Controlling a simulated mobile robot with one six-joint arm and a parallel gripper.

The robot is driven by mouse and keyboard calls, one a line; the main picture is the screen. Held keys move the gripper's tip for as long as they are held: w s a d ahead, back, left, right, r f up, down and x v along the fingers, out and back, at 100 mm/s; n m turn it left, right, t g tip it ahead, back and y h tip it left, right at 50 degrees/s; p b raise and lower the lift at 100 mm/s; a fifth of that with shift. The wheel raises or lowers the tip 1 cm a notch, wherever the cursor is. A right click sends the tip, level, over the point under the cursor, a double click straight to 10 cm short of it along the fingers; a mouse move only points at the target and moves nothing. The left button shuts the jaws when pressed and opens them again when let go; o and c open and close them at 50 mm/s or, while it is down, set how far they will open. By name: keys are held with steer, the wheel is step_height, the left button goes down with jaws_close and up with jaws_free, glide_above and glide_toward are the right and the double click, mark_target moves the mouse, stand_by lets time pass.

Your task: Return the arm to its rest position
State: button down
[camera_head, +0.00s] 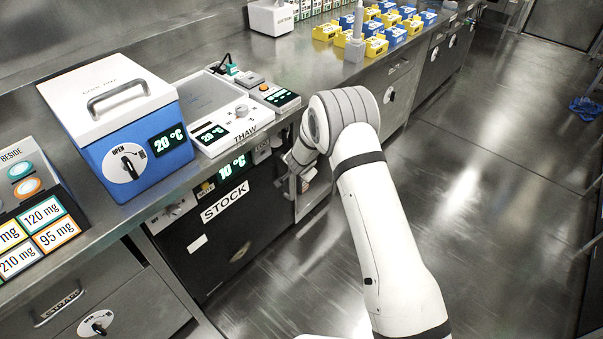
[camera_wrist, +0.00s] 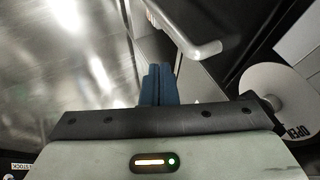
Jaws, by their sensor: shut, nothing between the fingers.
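My arm reaches from the bottom right of the head view up to an elbow in front of the counter, then bends down toward the black STOCK unit (camera_head: 232,222). The gripper end is mostly hidden behind the arm in the head view. In the wrist view my gripper (camera_wrist: 159,72) shows as two blue fingers pressed together with nothing between them. A pale handle (camera_wrist: 205,48) is just beyond the fingertips, to the right, apart from them. A white knob marked OPEN (camera_wrist: 278,97) is at the right edge of the wrist view.
On the steel counter stand a blue box with a white lid (camera_head: 133,135), the THAW device (camera_head: 222,125) and a small box with an orange button (camera_head: 273,96). Blue and yellow blocks (camera_head: 376,46) stand farther back.

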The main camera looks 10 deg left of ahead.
steer(key=v, duration=1)
steer(key=shift+w+d+p, duration=0.25)
steer(key=shift+d+p, duration=0.05)
steer(key=shift+p, duration=0.15)
steer(key=s+d+r+n+g+y+p, duration=0.15)
steer(key=s+d+r, duration=0.3)
steer(key=r, duration=0.65)
steer(key=s+d+r+n+y+p, duration=0.1)
steer(key=s+d+r+n+p, duration=0.2)
steer(key=s+r, duration=0.5)
steer(key=s+d+r+g+h+p, duration=0.1)
steer(key=s+d+r, duration=0.3)
steer(key=s, duration=0.4)
steer(key=s+d+r+n+g+h+p, duration=0.1)
steer(key=s+d+r, duration=0.3)
steer(key=s+d, duration=0.2)
steer(key=s+d+r+n+g+h+p, duration=0.1)
steer(key=s+d+r, duration=0.4)
steer(key=s, duration=0.5)
steer(key=shift+d+h, duration=0.35)
steer(key=shift+d, duration=0.1)
